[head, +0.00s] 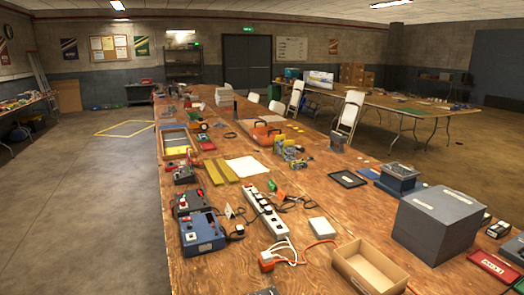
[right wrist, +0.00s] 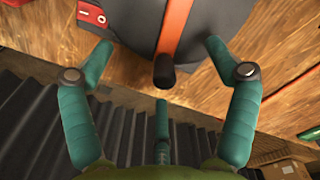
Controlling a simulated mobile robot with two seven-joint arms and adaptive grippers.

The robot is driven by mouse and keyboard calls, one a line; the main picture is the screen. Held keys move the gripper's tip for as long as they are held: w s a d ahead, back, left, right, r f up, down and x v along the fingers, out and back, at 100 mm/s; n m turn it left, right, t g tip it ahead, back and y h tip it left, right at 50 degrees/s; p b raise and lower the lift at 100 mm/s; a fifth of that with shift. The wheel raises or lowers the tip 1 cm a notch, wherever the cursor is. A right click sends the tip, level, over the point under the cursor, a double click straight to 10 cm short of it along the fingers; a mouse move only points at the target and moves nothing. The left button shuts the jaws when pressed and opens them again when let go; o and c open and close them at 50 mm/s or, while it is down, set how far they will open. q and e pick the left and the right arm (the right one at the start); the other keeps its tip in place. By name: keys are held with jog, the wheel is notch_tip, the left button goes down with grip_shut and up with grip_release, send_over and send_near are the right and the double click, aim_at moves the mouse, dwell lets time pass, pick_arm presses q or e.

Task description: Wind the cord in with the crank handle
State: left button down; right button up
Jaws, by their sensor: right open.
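In the right wrist view my right gripper (right wrist: 159,46) is open, with its green fingers spread to either side of the crank handle. The handle is an orange arm (right wrist: 174,28) ending in a black rounded knob (right wrist: 164,72). The knob lies between the fingers, with clear gaps on both sides. Behind the orange arm is a dark grey body (right wrist: 215,18), cut off by the top edge. In the head view an orange cord (head: 318,244) lies on the table near an orange plug block (head: 267,262). I cannot make out the crank there. My left gripper is not in view.
The long wooden table (head: 350,200) holds a white power strip (head: 264,213), a blue charger (head: 202,233), an open cardboard box (head: 370,266) and a large grey box (head: 437,222). A red piece (right wrist: 92,14) sits left of the crank in the wrist view.

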jog(key=shift+a+r, duration=0.1)
jog(key=shift+a, duration=0.05)
jog(key=shift+r+p, duration=2.4)
jog(key=shift+r, duration=1.6)
